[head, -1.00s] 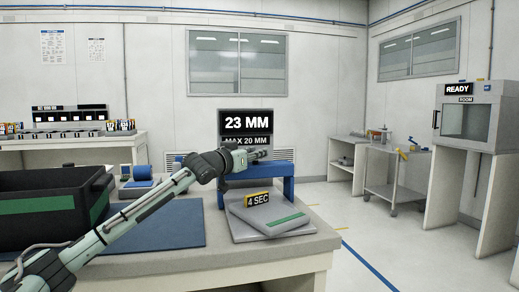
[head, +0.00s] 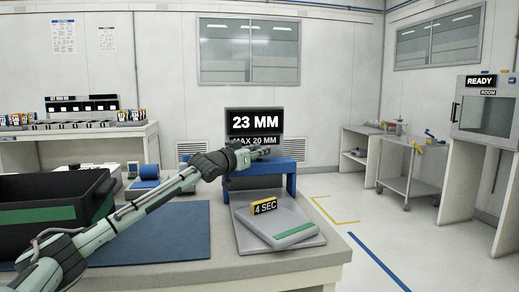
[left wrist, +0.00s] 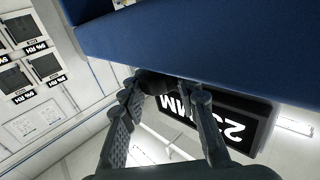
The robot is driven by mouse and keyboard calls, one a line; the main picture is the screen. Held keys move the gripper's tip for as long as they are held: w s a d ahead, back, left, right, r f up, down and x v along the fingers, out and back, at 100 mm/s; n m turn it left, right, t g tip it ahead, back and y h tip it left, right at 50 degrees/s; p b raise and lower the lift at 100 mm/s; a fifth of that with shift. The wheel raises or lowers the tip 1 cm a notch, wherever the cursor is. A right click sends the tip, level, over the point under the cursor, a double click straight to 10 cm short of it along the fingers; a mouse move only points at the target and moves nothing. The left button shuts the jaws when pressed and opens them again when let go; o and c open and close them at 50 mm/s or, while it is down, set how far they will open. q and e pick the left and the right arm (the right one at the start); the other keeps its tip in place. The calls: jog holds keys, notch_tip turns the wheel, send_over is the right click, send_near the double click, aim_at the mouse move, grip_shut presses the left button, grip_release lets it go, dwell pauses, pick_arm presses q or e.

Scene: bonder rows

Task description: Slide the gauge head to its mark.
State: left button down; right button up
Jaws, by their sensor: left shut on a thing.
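The blue gauge bridge (head: 291,178) stands on the bench behind a grey plate. Its dark display (head: 254,122) reads 23 MM, with MAX 20 MM on a sign below. My left gripper (head: 265,153) is at the top of the bridge, reaching in from the left. In the left wrist view its fingers (left wrist: 160,95) close around a small dark knob (left wrist: 154,82) against the blue beam (left wrist: 200,40); this looks like the gauge head, mostly hidden by the fingers. I cannot make out its mark. My right gripper is not in view.
A grey plate (head: 312,242) with a green-striped slab and a 4 SEC tag (head: 264,206) lies in front of the bridge. A trolley (head: 412,165) stands right, beyond clear floor.

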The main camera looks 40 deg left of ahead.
pick_arm(q)
jog(key=shift+a+r, duration=0.15)
jog(key=shift+a, duration=0.05)
jog(key=c, duration=1.1)
grip_release()
jog(key=shift+s+f, duration=0.25)
jog(key=shift+s, duration=0.2)
jog(key=shift+s+d+r, duration=0.1)
jog(key=shift+s+d, duration=0.05)
jog(key=shift+s, duration=1.7)
jog(key=shift+s+d, duration=0.2)
jog(key=shift+s, duration=1.6)
jog(key=shift+s+d+r, duration=0.1)
jog(key=shift+s+d, duration=0.05)
jog(key=shift+s, duration=1.7)
jog(key=shift+f, duration=0.1)
